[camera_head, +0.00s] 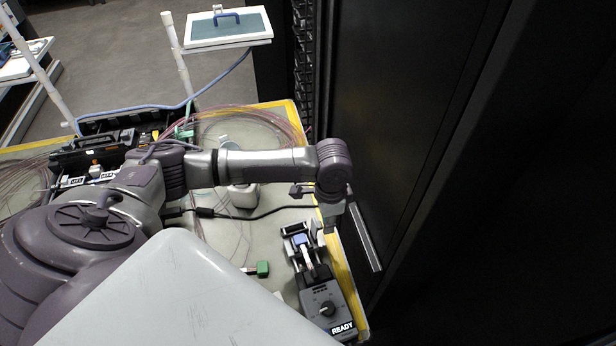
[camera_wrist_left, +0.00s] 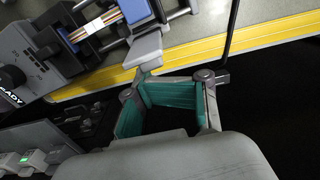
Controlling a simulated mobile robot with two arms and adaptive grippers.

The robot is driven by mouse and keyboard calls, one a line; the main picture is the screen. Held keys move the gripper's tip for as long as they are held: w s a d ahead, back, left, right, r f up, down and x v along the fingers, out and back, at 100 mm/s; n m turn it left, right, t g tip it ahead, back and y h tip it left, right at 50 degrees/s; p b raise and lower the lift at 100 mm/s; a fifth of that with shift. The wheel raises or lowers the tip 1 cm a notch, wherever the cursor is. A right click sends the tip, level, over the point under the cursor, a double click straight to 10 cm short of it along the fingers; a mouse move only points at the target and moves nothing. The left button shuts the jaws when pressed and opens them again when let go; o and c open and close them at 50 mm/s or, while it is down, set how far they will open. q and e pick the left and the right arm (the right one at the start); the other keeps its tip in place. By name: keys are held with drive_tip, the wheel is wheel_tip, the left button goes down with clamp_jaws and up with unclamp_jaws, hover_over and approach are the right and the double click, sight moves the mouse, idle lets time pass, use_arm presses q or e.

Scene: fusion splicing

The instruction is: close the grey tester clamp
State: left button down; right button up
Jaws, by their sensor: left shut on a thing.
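The dark grey tester (camera_head: 325,302) with a READY screen stands near the table's right edge; part of it shows in the left wrist view (camera_wrist_left: 30,60). The light grey clamp piece (camera_wrist_left: 145,50) sticks out from the tester's side, beside a blue block (camera_wrist_left: 137,10) and fibres with a white sleeve. My left gripper (camera_wrist_left: 172,95), with teal pads, is at the outer end of this piece and shut on it; the exact contact is hard to see. In the head view the left gripper (camera_head: 328,215) is beside the tester, partly hidden by its wrist. My right gripper is out of view.
A dark cabinet (camera_head: 390,110) stands close to the table's yellow right edge. A green connector (camera_head: 262,268) lies left of the tester. A black cable runs across the table.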

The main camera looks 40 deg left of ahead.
sight(309, 239)
use_arm(q)
drive_tip(key=shift+s+a+r+p, duration=0.1)
drive_tip(key=shift+s+a+p, duration=0.45)
drive_tip(key=shift+s+p, duration=0.2)
drive_tip(key=shift+s+a+p, duration=0.55)
drive_tip(key=shift+s+p, duration=0.05)
drive_tip(key=shift+s, duration=0.25)
drive_tip(key=shift+s+a, duration=0.25)
drive_tip(key=shift+s, duration=0.05)
drive_tip(key=r+p, duration=0.2)
drive_tip(key=p, duration=0.1)
drive_tip(key=r+p, duration=0.2)
drive_tip(key=w+r+p, duration=0.1)
drive_tip(key=r+p, duration=0.2)
drive_tip(key=shift+d+p, duration=0.35)
drive_tip(key=shift+f, duration=0.1)
